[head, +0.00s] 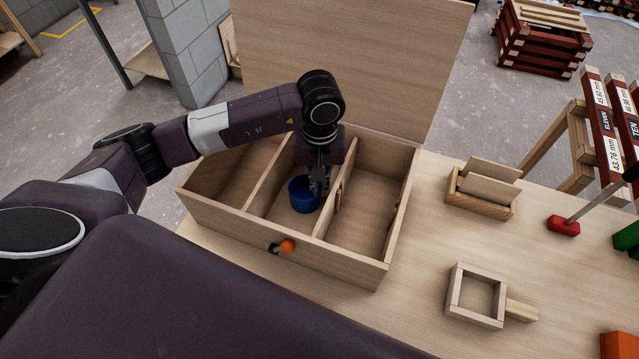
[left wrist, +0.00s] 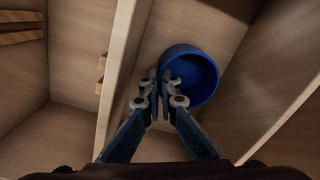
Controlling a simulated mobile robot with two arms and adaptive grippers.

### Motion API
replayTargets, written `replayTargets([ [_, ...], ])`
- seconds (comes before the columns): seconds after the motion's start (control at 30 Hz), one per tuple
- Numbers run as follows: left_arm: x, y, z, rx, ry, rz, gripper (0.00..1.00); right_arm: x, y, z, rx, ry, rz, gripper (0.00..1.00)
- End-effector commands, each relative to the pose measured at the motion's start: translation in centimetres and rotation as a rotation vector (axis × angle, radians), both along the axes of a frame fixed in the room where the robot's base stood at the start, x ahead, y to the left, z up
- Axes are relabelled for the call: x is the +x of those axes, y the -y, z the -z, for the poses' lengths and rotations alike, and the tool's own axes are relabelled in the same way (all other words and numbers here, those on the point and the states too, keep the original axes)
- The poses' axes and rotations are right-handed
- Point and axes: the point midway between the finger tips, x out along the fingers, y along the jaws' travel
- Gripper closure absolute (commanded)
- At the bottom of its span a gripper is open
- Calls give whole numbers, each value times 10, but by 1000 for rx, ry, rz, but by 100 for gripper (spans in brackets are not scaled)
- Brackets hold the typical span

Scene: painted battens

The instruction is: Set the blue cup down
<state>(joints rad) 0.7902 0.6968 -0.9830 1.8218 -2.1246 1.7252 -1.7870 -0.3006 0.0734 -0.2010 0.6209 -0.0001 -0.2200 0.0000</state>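The blue cup (head: 304,194) is inside the middle compartment of an open wooden box (head: 330,262). In the left wrist view the cup (left wrist: 196,72) shows its open mouth and dark blue inside. My left gripper (head: 319,184) points down into that compartment, at the cup's right side near the divider. In the left wrist view its fingertips (left wrist: 168,78) are close together on the cup's wall, shut on it. I cannot tell whether the cup's base touches the compartment floor. My right gripper is not in view.
The box's raised lid (head: 350,60) stands behind it. Dividers (head: 335,200) flank the cup. An orange knob (head: 287,246) is on the front wall. To the right on the table are a small wooden holder (head: 482,207), a square frame with a handle (head: 476,322) and a red block (head: 563,226).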

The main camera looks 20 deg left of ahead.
Motion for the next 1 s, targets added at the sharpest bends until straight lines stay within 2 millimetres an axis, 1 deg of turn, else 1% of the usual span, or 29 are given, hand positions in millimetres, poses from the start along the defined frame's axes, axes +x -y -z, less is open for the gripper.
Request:
replayTargets([
  [0.2,0,0,4,0,0,0,100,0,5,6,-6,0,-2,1],
  [0.27,0,0,3,0,-1,0,94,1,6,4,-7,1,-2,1],
  [0.4,0,0,2,0,-1,0,79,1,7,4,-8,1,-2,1],
  [0.73,0,0,0,0,-1,0,78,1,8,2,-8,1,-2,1],
  [0.8,0,0,-3,0,-1,0,78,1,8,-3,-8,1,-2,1],
  [0.87,2,0,-9,0,4,0,78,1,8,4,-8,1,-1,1],
  [0.97,2,0,-27,0,7,2,78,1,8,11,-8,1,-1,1],
  [1.0,2,0,-36,-1,7,1,78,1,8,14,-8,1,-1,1],
])
